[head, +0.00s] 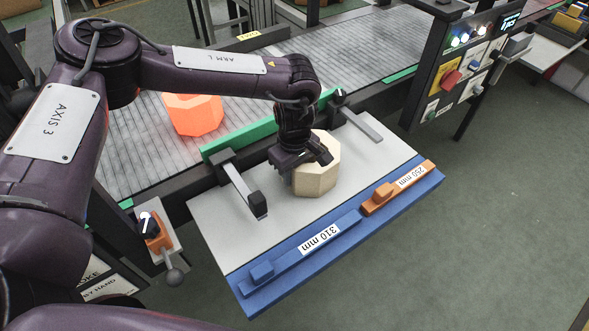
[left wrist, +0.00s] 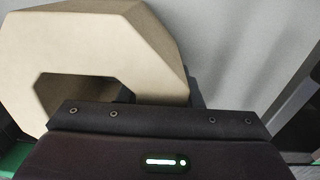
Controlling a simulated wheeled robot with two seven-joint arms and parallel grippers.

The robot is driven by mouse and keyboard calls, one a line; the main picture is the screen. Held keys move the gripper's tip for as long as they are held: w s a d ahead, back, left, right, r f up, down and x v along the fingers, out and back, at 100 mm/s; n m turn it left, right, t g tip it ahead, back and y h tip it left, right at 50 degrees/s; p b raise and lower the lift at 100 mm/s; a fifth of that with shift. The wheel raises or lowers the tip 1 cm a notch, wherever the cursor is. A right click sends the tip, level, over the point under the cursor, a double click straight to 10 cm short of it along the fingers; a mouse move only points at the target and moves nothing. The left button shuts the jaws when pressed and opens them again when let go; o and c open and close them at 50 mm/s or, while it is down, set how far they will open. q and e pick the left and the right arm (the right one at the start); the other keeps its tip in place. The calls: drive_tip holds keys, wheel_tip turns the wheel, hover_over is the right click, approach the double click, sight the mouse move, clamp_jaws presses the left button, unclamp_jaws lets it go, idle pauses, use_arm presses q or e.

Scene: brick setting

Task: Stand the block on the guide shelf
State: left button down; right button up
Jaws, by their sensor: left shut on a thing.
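The block (head: 322,178) is a pale beige, many-sided piece, upright at the middle of the grey-white guide shelf (head: 235,245). In the head view it appears to be at the shelf surface; whether it bears on it I cannot tell. My left gripper (head: 303,163) comes down from above and is shut on the block at its left side. In the left wrist view the block (left wrist: 165,50) shows a wide angular opening, and the dark gripper body hides its lower part. The fingertips are hidden there. My right gripper is not in view.
Two dark-clamped guide bars flank the block, left (head: 240,188) and right (head: 360,124). A green strip (head: 238,138) edges the conveyor (head: 130,140), which carries an orange block (head: 193,116). An orange 250 mm gauge (head: 398,188) and blue 310 mm gauge (head: 315,242) lie along the front.

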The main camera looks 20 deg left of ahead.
use_arm(q)
drive_tip(key=c, duration=1)
unclamp_jaws()
drive_tip(key=shift+c, duration=0.2)
wheel_tip(320, 180, up, 12)
drive_tip(key=shift+r+b, duration=0.15)
drive_tip(key=shift+b, duration=0.45)
